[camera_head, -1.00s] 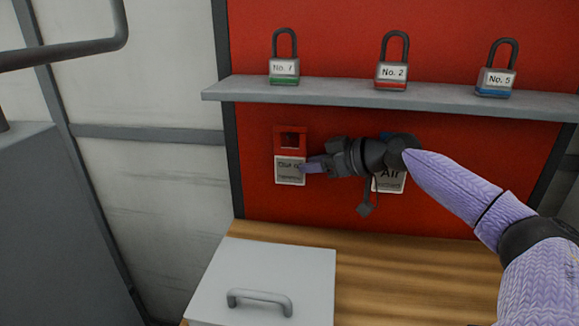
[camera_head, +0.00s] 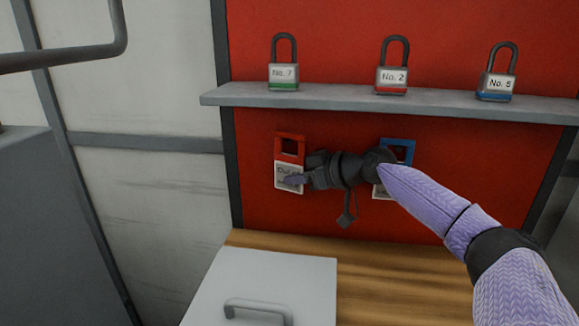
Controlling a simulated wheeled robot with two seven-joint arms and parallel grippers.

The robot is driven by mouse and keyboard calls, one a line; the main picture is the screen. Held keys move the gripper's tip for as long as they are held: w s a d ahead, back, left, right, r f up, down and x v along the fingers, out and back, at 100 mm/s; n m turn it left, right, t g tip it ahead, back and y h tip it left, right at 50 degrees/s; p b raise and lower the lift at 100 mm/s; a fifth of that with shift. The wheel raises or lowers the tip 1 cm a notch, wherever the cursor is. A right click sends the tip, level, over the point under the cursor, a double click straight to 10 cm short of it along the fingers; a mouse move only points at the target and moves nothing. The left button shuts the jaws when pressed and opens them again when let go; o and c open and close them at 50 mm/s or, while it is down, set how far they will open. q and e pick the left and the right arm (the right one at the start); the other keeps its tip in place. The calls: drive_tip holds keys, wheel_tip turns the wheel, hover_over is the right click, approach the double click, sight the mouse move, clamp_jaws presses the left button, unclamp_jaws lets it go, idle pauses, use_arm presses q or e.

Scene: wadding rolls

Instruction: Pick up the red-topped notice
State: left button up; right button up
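The red-topped notice (camera_head: 289,148) hangs on the red board, left of centre, with a red upper part around a dark opening and a white lettered lower part. Some of the lettering is hidden behind the finger. I cannot tell whether the fingers are open or closed on the notice, or whether they touch it. My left gripper is not in view.
A blue-topped notice (camera_head: 398,147) hangs to the right, partly behind my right arm. A grey shelf (camera_head: 340,97) above holds padlocks No. 7 (camera_head: 284,73), No. 2 (camera_head: 392,77) and No. 5 (camera_head: 497,82). A grey lidded box (camera_head: 270,275) stands on the wooden top (camera_head: 400,290) below.

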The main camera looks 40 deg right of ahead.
clamp_jaws()
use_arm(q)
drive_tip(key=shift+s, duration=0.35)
